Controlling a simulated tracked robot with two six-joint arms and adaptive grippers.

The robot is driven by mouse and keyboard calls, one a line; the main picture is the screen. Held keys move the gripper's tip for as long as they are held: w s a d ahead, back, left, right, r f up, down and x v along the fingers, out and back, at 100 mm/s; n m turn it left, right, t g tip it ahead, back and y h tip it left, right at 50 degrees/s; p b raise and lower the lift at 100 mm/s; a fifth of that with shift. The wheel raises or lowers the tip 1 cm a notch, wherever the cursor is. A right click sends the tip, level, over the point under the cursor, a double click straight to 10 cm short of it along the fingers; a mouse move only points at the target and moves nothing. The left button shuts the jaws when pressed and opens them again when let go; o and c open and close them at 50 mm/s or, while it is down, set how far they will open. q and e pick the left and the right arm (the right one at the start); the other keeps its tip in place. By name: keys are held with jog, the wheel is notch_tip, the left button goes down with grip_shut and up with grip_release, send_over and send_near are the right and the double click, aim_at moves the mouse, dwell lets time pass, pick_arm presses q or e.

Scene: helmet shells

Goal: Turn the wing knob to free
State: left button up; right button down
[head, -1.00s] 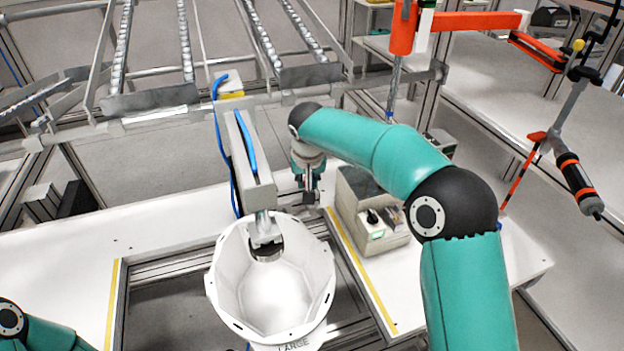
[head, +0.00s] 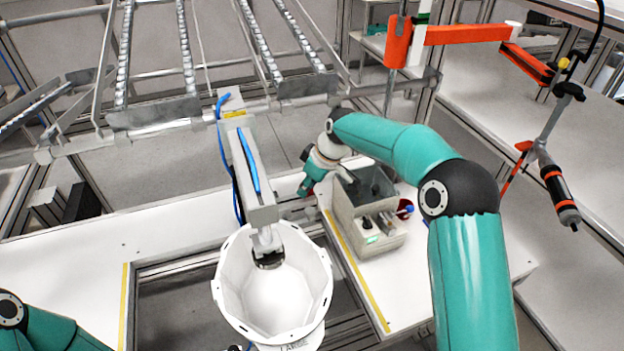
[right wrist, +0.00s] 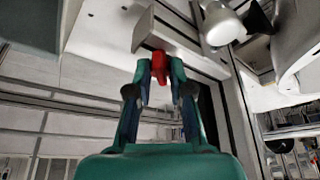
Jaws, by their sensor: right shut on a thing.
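A red piece, which looks like the wing knob (right wrist: 159,65), sits between the fingertips of my right gripper (right wrist: 159,78) in the right wrist view. The gripper is shut on it. In the head view my right gripper (head: 306,187) is behind the white helmet shell (head: 228,290), right of the grey clamp column. Only a little red shows at its tip there. The knob's turned position cannot be made out. The shell hangs open side up under the clamp arm (head: 265,218). Of my left arm only a link shows at the lower left; its gripper is out of view.
A grey box (head: 349,213) with a small lit switch stands on the white table right of the yellow line, close to my right forearm. A red cup (head: 404,209) is beside it. A screwdriver (head: 561,195) hangs from an orange arm at the right.

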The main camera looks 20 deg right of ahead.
jog(key=n+p, duration=0.1)
jog(key=n, duration=0.1)
jog(key=n+g+y+p, duration=0.1)
jog(key=n+p, duration=0.1)
jog(key=shift+w+d+r+n, duration=0.1)
jog(key=shift+d+r+n, duration=0.1)
jog(key=shift+n, duration=0.1)
jog(key=shift+w+d+f+n+g+y+p, duration=0.15)
jog(key=shift+n+g+p, duration=0.3)
jog(key=shift+n+p, duration=0.5)
jog(key=shift+a+n+g+y+p, duration=0.15)
jog(key=shift+n+g+p, duration=0.3)
jog(key=shift+n+p, duration=0.5)
jog(key=shift+d, duration=0.1)
jog(key=c, duration=1.1)
grip_release()
jog(key=shift+o, duration=0.3)
